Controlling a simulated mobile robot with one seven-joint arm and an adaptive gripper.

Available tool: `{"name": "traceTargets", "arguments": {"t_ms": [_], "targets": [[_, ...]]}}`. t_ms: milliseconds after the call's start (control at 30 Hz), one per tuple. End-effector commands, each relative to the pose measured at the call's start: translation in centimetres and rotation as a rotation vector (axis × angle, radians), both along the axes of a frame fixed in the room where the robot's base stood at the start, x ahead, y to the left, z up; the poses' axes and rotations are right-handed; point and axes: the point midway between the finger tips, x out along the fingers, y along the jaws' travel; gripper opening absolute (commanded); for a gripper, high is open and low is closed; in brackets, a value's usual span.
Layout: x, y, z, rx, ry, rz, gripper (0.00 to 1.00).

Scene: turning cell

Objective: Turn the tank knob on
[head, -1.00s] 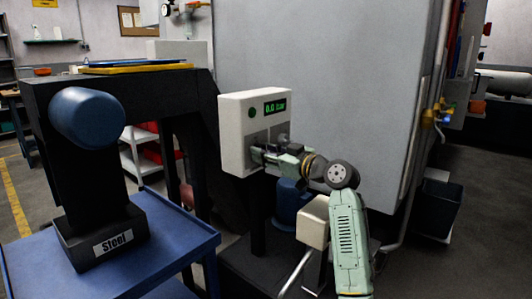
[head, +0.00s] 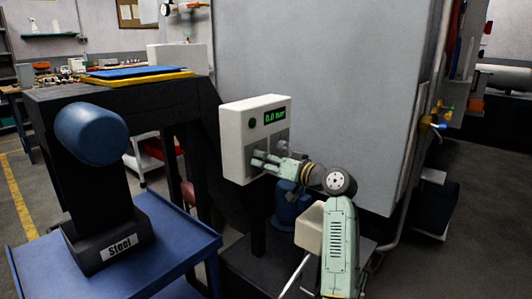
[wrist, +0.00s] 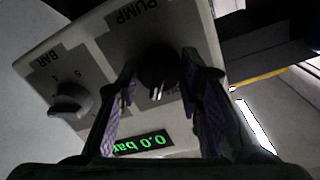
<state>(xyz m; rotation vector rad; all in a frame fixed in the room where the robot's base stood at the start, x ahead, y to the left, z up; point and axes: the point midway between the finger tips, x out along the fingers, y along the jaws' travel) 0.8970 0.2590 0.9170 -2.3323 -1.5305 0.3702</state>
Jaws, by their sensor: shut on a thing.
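A white control box (head: 232,139) with a green display (head: 276,117) reading 0.0 bar stands in the middle of the head view. My gripper (head: 256,158) is at the lower left of its front. In the wrist view the panel is upside down, and my gripper (wrist: 160,72) is shut on a dark round knob (wrist: 158,66) beside the label PUMP. No label reading "tank" shows. A second, grey knob (wrist: 70,101), marked BAR with numbers, sits to the left, clear of the fingers. The fingers hide part of the panel and of the dark knob's surroundings.
A large grey machine cabinet (head: 320,70) stands right behind the box. A blue rounded object (head: 290,205) is below my arm.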

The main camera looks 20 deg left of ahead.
Motion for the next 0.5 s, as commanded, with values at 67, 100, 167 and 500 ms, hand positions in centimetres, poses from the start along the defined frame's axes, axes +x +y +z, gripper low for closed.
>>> {"name": "traceTargets", "arguments": {"t_ms": [67,100,167,500], "targets": [[-0.05,0.06,0.46,0.025,0.072,0.003,0.05],[-0.05,0.09,0.44,0.038,0.109,0.003,0.05],[-0.03,0.07,0.47,0.058,0.161,0.002,0.05],[0.07,0.01,0.48,0.168,0.465,0.001,0.05]]}}
